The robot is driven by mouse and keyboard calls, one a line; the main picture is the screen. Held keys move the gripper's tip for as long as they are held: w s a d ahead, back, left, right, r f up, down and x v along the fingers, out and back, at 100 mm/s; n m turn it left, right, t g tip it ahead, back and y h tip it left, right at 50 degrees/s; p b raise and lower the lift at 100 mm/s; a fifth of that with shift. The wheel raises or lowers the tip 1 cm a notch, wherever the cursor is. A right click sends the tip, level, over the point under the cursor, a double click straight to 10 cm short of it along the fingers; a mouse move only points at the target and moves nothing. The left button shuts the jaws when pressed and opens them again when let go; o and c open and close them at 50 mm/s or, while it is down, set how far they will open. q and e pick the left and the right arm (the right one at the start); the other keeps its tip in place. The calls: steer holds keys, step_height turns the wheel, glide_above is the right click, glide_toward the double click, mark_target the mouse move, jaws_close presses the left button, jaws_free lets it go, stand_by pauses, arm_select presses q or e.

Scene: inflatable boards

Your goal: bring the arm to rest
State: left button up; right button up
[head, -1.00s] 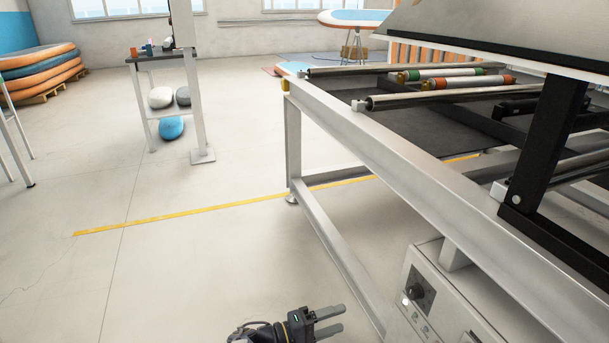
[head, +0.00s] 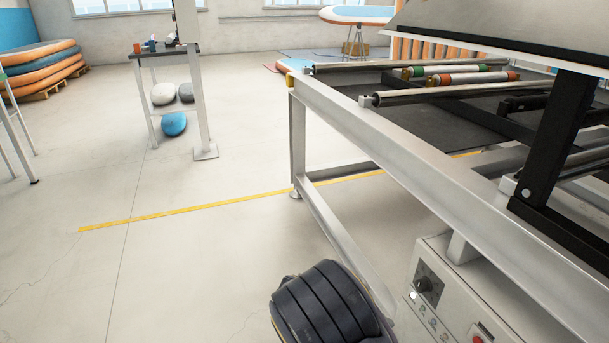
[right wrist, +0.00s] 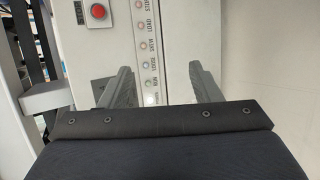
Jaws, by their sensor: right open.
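My right gripper (right wrist: 160,80) shows in the right wrist view with its two grey fingers spread apart and nothing between them. Beyond the fingers is the pale control box with a red button (right wrist: 99,12) and a column of small labelled lamps or buttons (right wrist: 145,50). I cannot tell exactly how far the fingers are from the box. In the head view a dark ribbed part of my arm fills the bottom middle, and no gripper fingers show there. My left gripper is in neither view.
A metal frame table (head: 400,140) with rollers (head: 455,78) stands on the right, with the control box (head: 435,290) low on its near side. Open floor (head: 190,270) lies to the left. A small stand (head: 205,150) and stacked boards (head: 42,70) are farther back.

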steer(key=s+d+r+m+t+y, duration=0.2)
steer(key=s+d+r+t+y, duration=0.1)
steer(key=s+r+y, duration=0.6)
steer(key=s+d+r+m+t+y, duration=0.25)
steer(key=s+r+y, duration=0.3)
steer(key=s, duration=0.65)
step_height(320, 180, up, 35)
steer(key=n+p, duration=0.1)
steer(key=p, duration=3.4)
steer(key=shift+t+y, duration=0.35)
steer(key=shift+y, duration=0.1)
